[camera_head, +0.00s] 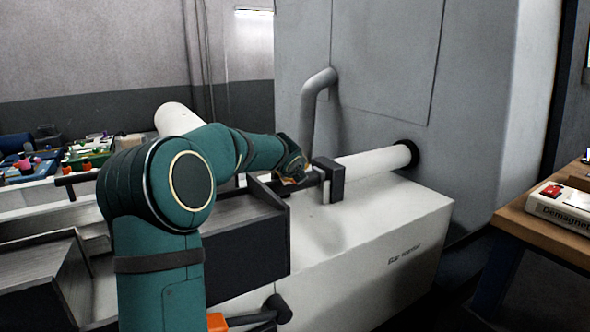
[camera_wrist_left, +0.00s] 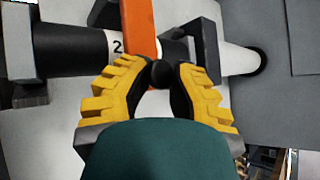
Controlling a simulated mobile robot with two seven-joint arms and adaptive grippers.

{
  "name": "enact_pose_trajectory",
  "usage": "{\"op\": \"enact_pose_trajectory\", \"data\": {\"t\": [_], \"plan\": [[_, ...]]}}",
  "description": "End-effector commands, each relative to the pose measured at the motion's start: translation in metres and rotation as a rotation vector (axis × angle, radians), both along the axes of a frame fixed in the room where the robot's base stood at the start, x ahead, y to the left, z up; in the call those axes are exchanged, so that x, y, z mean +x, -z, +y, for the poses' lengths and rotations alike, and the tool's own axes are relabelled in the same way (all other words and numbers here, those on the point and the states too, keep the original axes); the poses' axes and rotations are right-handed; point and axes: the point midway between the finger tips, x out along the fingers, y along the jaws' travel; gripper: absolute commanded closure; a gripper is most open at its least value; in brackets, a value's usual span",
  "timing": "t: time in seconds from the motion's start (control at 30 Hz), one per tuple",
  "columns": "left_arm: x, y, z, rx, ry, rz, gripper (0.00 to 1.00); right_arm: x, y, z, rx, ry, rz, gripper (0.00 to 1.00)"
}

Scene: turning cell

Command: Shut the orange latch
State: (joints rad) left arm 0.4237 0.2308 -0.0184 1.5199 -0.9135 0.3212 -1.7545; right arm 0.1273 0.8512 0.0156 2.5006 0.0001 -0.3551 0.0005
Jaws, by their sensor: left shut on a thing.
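The orange latch (camera_wrist_left: 141,35) is a flat bar at the top of the left wrist view. It lies across a dark tube (camera_wrist_left: 75,47) beside a white label with a "2". A round black knob (camera_wrist_left: 162,73) sits at the latch's near end. My left gripper (camera_wrist_left: 165,82) has its yellow fingers on both sides of this knob and is shut on it. In the head view my left gripper (camera_head: 296,178) is at the tube by a dark clamp block (camera_head: 329,179); my arm hides the latch there. My right gripper is not in view.
A white pipe (camera_head: 372,163) runs from the block into the grey machine wall (camera_head: 385,80). The white "Bar feeder" cabinet (camera_head: 390,235) is below. A wooden bench (camera_head: 545,228) with a demagnetizer stands at right. A small orange part (camera_head: 216,321) shows at the bottom edge.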

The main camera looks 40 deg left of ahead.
Motion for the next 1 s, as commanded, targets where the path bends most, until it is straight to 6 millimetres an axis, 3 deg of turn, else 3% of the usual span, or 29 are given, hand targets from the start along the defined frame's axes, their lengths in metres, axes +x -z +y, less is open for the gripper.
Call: {"op": "enact_pose_trajectory", "data": {"t": [0.03,0.23,0.27,0.33,0.37,0.67,0.87,1.0], "plan": [[0.0,0.013,-0.003,-0.012,0.001,0.022,1.0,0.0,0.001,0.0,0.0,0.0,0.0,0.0],[0.0,0.013,-0.003,-0.013,0.001,0.023,1.0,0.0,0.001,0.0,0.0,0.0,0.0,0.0],[0.0,0.013,-0.003,-0.013,0.001,0.023,0.7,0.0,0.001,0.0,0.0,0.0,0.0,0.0],[0.0,0.013,-0.003,-0.013,0.001,0.023,0.45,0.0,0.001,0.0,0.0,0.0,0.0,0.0],[0.0,0.013,-0.003,-0.014,0.0,0.023,0.4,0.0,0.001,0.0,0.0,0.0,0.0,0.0],[-0.003,0.012,-0.002,-0.013,-0.002,0.024,0.4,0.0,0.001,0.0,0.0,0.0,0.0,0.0],[-0.018,-0.007,-0.013,-0.006,0.001,0.011,0.4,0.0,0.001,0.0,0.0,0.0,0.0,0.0],[-0.038,-0.026,-0.027,-0.004,0.002,0.005,0.4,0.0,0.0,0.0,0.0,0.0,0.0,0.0]]}}
